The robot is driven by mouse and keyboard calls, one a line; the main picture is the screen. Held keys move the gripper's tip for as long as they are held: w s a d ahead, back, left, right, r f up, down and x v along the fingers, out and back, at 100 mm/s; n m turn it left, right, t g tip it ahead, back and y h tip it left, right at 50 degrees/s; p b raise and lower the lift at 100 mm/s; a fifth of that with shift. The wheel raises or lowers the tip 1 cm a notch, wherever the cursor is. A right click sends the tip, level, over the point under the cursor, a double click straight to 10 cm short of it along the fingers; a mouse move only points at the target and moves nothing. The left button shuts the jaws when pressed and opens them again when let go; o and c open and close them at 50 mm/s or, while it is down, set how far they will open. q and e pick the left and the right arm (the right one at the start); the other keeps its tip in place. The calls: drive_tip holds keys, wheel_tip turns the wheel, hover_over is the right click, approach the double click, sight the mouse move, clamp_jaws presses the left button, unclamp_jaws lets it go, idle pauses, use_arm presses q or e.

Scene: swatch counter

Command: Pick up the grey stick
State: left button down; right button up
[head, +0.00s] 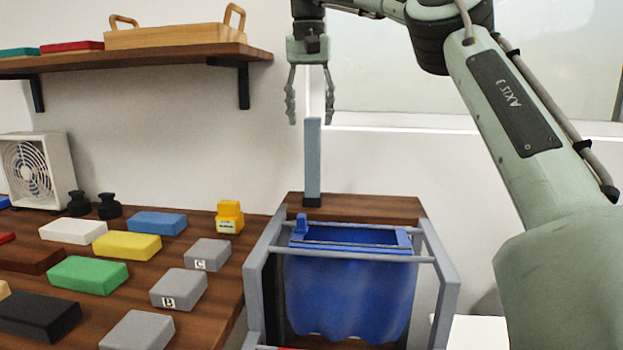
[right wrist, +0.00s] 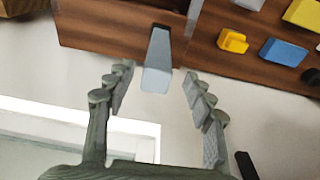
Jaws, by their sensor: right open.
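The grey stick (head: 312,158) stands upright in a small dark base on a wooden surface behind the blue bin. My right gripper (head: 310,112) is open, pointing down, with its fingertips around the height of the stick's top in the head view. In the right wrist view, the grey stick (right wrist: 157,62) shows ahead, between the lines of the two open fingers (right wrist: 155,90). I see no contact between the fingers and the stick. My left gripper is not in view.
A blue fabric bin (head: 350,290) hangs in a grey frame (head: 440,275) in front of the stick. Coloured blocks, a yellow object (head: 229,217) and a fan (head: 38,170) stand on the counter at left. A shelf (head: 150,58) with a wooden tray (head: 175,36) is above.

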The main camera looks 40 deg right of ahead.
sight(313, 145)
drive_tip(key=shift+w+d, duration=0.15)
drive_tip(key=shift+f, duration=0.1)
drive_tip(key=f, duration=0.5)
drive_tip(key=d+f, duration=0.1)
drive_tip(key=f, duration=0.1)
drive_tip(key=shift+w+f, duration=0.1)
drive_tip(key=shift+f, duration=0.1)
clamp_jaws()
